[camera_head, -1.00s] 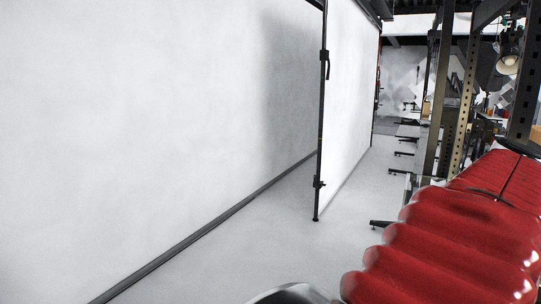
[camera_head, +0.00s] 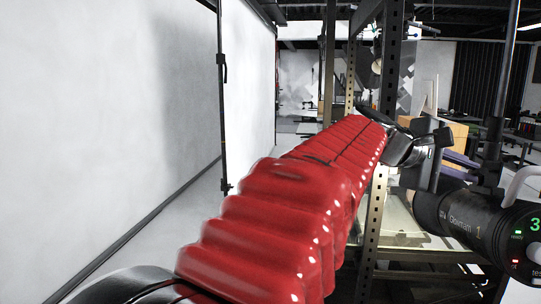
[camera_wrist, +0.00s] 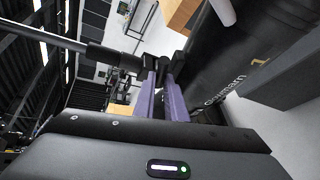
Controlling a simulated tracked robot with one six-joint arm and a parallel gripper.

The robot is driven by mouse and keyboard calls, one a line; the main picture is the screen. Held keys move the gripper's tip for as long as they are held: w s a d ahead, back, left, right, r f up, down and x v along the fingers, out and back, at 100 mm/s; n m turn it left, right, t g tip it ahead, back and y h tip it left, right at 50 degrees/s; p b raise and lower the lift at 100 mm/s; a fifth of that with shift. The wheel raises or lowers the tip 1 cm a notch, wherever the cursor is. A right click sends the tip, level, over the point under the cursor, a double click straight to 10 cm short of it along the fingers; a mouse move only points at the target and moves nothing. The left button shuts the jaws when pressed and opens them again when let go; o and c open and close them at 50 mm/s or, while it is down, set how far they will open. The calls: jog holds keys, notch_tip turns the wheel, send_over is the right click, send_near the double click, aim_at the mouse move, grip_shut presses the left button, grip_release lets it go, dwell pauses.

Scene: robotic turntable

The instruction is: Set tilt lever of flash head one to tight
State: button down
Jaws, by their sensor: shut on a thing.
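Flash head one (camera_head: 475,215) is a black cylinder with a "1" on its side and a lit green readout at its end, at the right of the head view. Its dark, lettered body also shows in the wrist view (camera_wrist: 225,60). My gripper (camera_wrist: 163,75) has purple fingers, shut on a small black part at the flash head's mount, which appears to be the tilt lever (camera_wrist: 172,62). The fingertips hide much of it, so its setting cannot be told. In the head view my gripper (camera_head: 464,160) is beside the mount, partly hidden.
A stand pole (camera_head: 506,70) rises from the flash head's mount. A perforated metal shelf post (camera_head: 370,235) stands close beside my red-sleeved arm. A white backdrop wall (camera_head: 80,110) and a thin dark pole (camera_head: 222,110) are at the left. Floor there is clear.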

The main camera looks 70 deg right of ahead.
jog(key=shift+d+f, duration=0.1)
jog(key=shift+f, duration=0.15)
jog(key=c, duration=2.2)
grip_release()
jog(key=shift+o, duration=0.6)
jog(key=shift+r, duration=0.1)
jog(key=v, duration=1.3)
jog(key=shift+w, duration=0.3)
jog(key=shift+r, duration=0.15)
